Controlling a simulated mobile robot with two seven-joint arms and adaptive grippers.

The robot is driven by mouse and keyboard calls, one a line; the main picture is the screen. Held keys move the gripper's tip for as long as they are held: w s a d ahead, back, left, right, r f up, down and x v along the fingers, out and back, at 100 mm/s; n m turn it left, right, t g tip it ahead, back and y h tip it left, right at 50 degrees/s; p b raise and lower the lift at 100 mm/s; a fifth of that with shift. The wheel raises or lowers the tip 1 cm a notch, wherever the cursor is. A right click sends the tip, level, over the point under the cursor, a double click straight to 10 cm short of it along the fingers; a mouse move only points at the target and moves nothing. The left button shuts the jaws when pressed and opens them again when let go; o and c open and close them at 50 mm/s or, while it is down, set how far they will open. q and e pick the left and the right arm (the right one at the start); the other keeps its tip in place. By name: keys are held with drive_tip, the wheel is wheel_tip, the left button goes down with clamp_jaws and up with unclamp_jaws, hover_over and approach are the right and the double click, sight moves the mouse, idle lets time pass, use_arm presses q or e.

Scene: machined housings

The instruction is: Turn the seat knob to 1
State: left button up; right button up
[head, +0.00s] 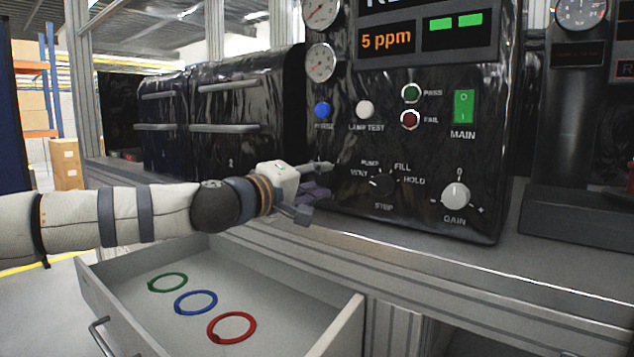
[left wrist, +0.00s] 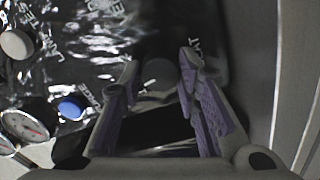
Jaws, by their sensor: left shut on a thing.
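My left gripper (head: 320,188) reaches to the lower left of the black front panel (head: 440,140). In the left wrist view its purple-padded fingers (left wrist: 160,72) stand on either side of a round, dark grey knob (left wrist: 158,70), and it is shut on it. A partly readable label ending in "AT" beside it fits the seat knob. In the head view this knob is hidden behind my gripper. Its number scale and pointer cannot be read. My right gripper is not in view.
Right of my gripper are a black selector (head: 381,184) and the gain knob (head: 455,196). Above are a blue button (head: 322,110), the lamp test button (head: 365,110) and a green main switch (head: 464,106). Below, an open drawer (head: 345,325) holds green, blue and red rings.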

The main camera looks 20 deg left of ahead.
use_arm(q)
drive_tip(key=shift+n+b, duration=0.3)
drive_tip(key=shift+n, duration=1.8)
drive_tip(key=o, duration=1.2)
drive_tip(key=shift+c, duration=0.2)
drive_tip(key=v, duration=1.2)
